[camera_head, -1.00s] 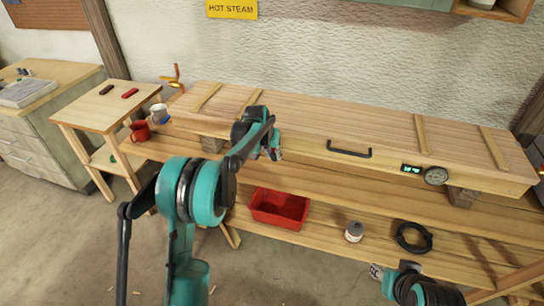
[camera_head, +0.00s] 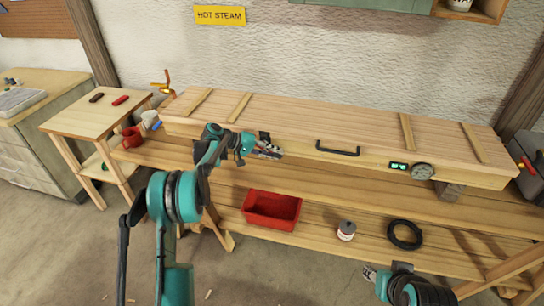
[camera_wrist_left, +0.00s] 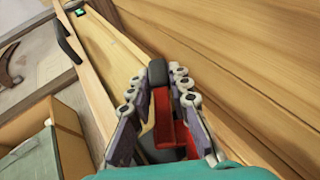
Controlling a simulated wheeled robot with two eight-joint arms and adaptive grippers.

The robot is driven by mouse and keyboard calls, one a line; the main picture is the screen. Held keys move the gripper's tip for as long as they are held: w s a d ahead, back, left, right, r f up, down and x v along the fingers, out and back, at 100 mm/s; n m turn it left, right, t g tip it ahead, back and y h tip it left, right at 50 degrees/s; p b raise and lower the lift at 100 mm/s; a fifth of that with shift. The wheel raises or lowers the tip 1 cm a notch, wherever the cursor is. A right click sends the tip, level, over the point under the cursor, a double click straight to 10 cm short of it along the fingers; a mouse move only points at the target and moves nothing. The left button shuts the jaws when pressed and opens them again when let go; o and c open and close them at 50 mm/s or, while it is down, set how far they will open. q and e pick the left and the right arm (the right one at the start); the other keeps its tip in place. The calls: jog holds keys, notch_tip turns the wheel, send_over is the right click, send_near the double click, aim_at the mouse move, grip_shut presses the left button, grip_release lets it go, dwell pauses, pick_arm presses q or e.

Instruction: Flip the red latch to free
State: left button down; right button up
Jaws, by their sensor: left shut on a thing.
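The red latch (camera_wrist_left: 165,125) shows in the left wrist view as a red piece with a dark rounded end, at the wooden box's front. My left gripper (camera_head: 270,152) is at the front face of the long box (camera_head: 300,115), left of its black handle (camera_head: 337,148). In the left wrist view, the fingers of my left gripper (camera_wrist_left: 160,112) lie on both sides of the red latch and are shut on it. The fingers hide part of the latch. My right gripper (camera_head: 370,274) is low in the head view, away from the box; its jaw opening is unclear.
A gauge (camera_head: 422,171) and a lit display (camera_head: 398,166) are on the box's right front. A red bin (camera_head: 272,210), a grey can (camera_head: 346,231) and a black cable coil (camera_head: 405,235) are below.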

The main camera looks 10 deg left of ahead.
pick_arm(q)
jog(key=shift+d+r+n+t+h+b, duration=0.25)
jog(key=shift+r+h+b, duration=0.2)
jog(key=shift+h, duration=0.5)
jog(key=shift+d+r+n+t+h+b, duration=0.15)
jog(key=shift+r+n+h+b, duration=0.25)
jog(key=shift+h, duration=0.55)
jog(key=shift+a, duration=0.1)
jog(key=c, duration=1.4)
grip_release()
jog(key=v, duration=1.2)
